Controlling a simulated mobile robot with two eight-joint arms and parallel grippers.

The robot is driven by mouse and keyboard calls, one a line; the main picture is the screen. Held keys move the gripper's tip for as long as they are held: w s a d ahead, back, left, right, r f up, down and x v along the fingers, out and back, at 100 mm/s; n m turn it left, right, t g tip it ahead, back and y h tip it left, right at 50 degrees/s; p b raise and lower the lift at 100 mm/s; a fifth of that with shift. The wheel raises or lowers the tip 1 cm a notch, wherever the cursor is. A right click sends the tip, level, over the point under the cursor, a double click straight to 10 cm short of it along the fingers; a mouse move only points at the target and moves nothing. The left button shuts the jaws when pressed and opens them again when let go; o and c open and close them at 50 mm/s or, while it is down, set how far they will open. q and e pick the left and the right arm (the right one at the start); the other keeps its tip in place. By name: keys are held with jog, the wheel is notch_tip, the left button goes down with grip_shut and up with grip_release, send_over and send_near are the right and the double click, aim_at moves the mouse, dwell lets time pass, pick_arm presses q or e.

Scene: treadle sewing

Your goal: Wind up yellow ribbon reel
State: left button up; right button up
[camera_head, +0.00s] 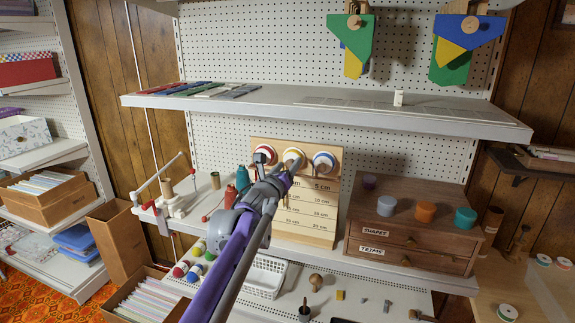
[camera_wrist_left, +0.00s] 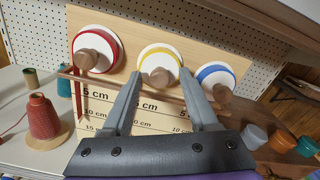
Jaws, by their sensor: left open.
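The yellow ribbon reel (camera_wrist_left: 147,51) is a white disc with a yellow rim and a brown knob, mounted between two others on an upright wooden board. In the head view the yellow reel (camera_head: 291,151) is partly covered by my left gripper (camera_head: 291,168). In the wrist view my left gripper (camera_wrist_left: 160,77) is open, its fingertips on either side of the yellow reel's knob as seen from there; I cannot tell whether they touch it. Any yellow ribbon tail is hidden or too small to tell. My right gripper is not in view.
The red reel (camera_wrist_left: 84,41) is to the left, the blue reel (camera_wrist_left: 226,71) close to the right. A thin wooden bar (camera_wrist_left: 100,79) crosses before the board (camera_head: 305,237). A red thread spool (camera_wrist_left: 43,117) stands left, a drawer cabinet (camera_head: 407,237) right. A shelf (camera_head: 330,112) overhangs.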

pick_arm(q)
jog(key=shift+w, duration=0.2)
jog(key=shift+c, duration=0.2)
grip_shut()
jog(key=shift+n, duration=0.3)
